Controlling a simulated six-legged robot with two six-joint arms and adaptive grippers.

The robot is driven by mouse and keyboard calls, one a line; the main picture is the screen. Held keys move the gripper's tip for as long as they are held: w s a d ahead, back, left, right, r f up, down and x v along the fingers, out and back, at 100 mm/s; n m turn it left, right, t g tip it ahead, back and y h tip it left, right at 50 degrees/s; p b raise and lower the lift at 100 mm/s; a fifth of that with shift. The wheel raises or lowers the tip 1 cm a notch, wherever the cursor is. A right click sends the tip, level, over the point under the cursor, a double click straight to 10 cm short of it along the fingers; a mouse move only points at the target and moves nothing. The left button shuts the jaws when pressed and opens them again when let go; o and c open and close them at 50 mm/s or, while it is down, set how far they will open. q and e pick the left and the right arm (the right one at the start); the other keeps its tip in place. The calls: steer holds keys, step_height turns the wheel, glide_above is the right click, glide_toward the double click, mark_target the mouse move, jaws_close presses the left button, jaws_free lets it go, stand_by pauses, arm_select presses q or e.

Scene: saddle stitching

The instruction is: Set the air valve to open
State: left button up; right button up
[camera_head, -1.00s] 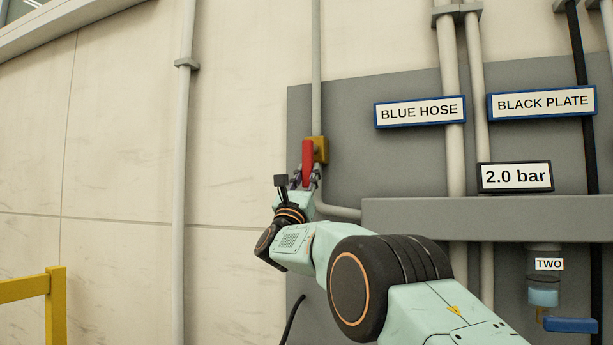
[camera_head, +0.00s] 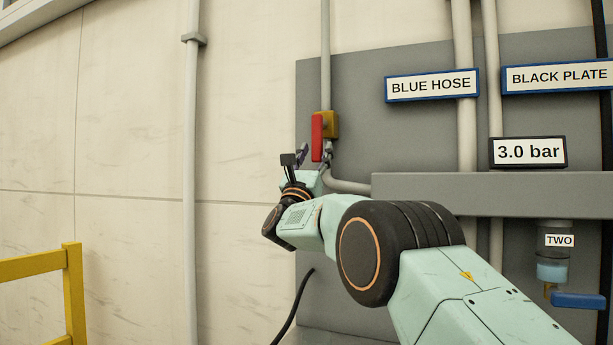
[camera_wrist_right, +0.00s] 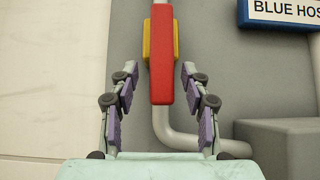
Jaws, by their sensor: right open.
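The air valve has a red lever handle (camera_head: 317,138) hanging straight down in front of its yellow body (camera_head: 332,122), on a vertical pipe on the wall. In the right wrist view the red handle (camera_wrist_right: 161,70) is upright in the picture, in line with the pipe, with the yellow body (camera_wrist_right: 147,42) behind it. My right gripper (camera_head: 315,154) is at the handle's lower end. Its jaws (camera_wrist_right: 160,76) are open, one finger on each side of the handle, with visible gaps. My left gripper is not in view.
A display (camera_head: 528,152) reads 3.0 bar. Signs read BLUE HOSE (camera_head: 431,85) and BLACK PLATE (camera_head: 558,76). A grey ledge (camera_head: 450,190) juts out right of the valve. A blue-handled unit (camera_head: 578,300) marked TWO hangs below it. A yellow railing (camera_head: 70,290) stands lower left.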

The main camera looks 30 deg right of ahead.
steer(key=v, duration=1)
steer(key=shift+s+a+f, duration=0.15)
steer(key=shift+a+f, duration=0.1)
steer(key=shift+f, duration=0.05)
